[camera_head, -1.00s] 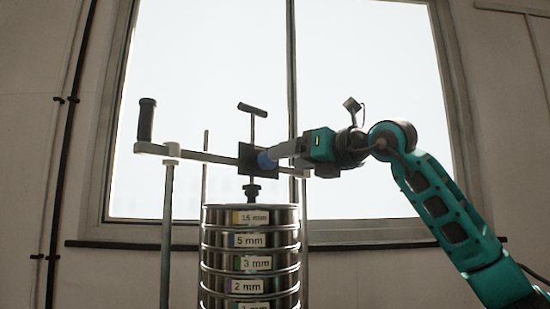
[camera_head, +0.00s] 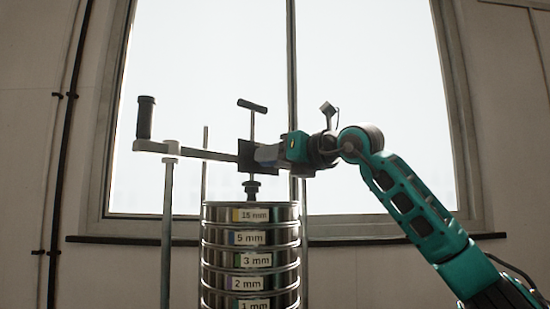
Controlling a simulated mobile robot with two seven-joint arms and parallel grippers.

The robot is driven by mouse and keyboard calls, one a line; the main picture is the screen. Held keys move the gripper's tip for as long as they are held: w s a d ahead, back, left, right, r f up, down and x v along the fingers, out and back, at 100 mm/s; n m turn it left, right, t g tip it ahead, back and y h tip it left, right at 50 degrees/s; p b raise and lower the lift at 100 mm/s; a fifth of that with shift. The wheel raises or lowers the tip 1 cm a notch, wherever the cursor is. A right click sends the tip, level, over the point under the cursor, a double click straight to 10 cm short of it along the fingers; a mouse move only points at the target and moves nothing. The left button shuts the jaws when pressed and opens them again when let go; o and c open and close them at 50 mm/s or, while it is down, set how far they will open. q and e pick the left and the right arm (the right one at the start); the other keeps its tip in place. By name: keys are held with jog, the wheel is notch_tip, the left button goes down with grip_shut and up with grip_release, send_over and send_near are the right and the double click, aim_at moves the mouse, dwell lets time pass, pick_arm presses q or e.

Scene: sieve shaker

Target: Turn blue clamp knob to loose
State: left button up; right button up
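The dark clamp block (camera_head: 245,155) sits on the cross bar above the sieve stack (camera_head: 250,258), with a T-handled screw (camera_head: 253,108) through it. My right gripper (camera_head: 262,154) points left, its fingers right up against the right side of this block. The fingers cover the place of the blue clamp knob, so I cannot make out the knob clearly now. I cannot tell whether the fingers are closed on it. My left gripper is not in view.
The cross bar (camera_head: 205,154) runs left to a black upright grip (camera_head: 145,117). A support post (camera_head: 167,230) stands left of the stack. A window with a sill (camera_head: 130,240) is behind. The space left of the post is open.

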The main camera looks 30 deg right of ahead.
jog(key=c, duration=0.5)
